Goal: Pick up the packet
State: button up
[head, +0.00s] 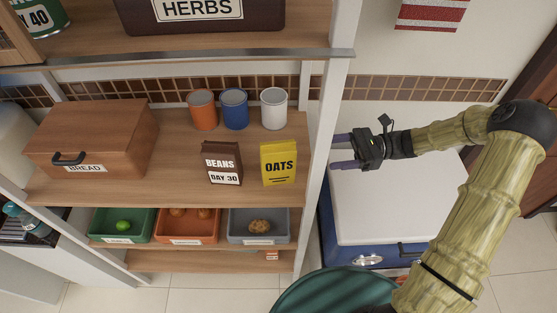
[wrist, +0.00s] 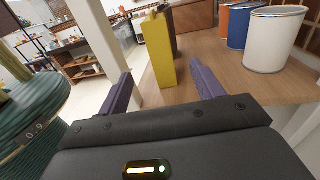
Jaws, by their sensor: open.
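A yellow packet labelled OATS (head: 279,163) stands upright on the middle wooden shelf, near its right end. A dark brown packet labelled BEANS, DAY 30 (head: 223,163) stands to its left. My gripper (head: 338,152) is open and empty, just right of the shelf's white upright, with its fingers pointing left. In the wrist view the yellow packet (wrist: 159,50) shows between the two purple fingers, ahead of their tips and not touched. The brown packet (wrist: 179,32) is mostly hidden behind it there.
Orange (head: 202,110), blue (head: 234,108) and white (head: 273,108) cans stand behind the packets. A wooden bread box (head: 92,138) is at the left of the shelf. The white upright (head: 327,110) is close to my fingers. Coloured bins (head: 258,238) sit below.

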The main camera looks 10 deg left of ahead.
jog(key=p, duration=0.3)
send_near(278, 159)
jog(key=a+f, duration=0.2)
jog(key=a, duration=0.2)
jog(key=shift+w+f, duration=0.4)
jog(key=shift+s+a+f, duration=0.15)
jog(key=shift+a, duration=0.35)
jog(key=p+x, duration=0.2)
jog(key=x, duration=0.2)
jog(key=shift+a+p, duration=0.3)
jog(key=shift+s+a, duration=0.15)
jog(key=shift+a, duration=0.15)
jog(key=c, duration=1.3)
